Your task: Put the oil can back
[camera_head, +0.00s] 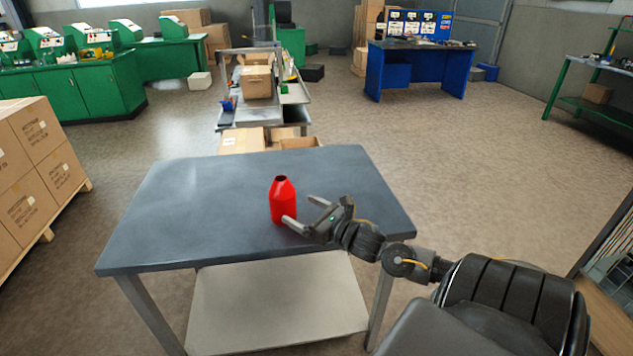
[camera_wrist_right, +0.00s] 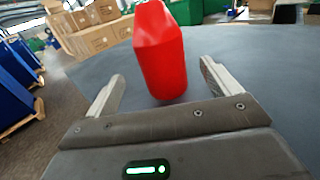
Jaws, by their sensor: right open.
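In the right wrist view the can (camera_wrist_right: 160,55) stands just ahead of and between the two spread fingers of the gripper (camera_wrist_right: 160,88), with a gap on both sides. The top of the can is cut off in that view. My left gripper is not in view.
The rest of the tabletop is clear. The table has a lower shelf (camera_head: 275,305). Stacked cartons (camera_head: 30,180) stand on a pallet at the left. A cart with boxes (camera_head: 257,82) is behind the table. Blue (camera_head: 420,60) and green workbenches stand farther back.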

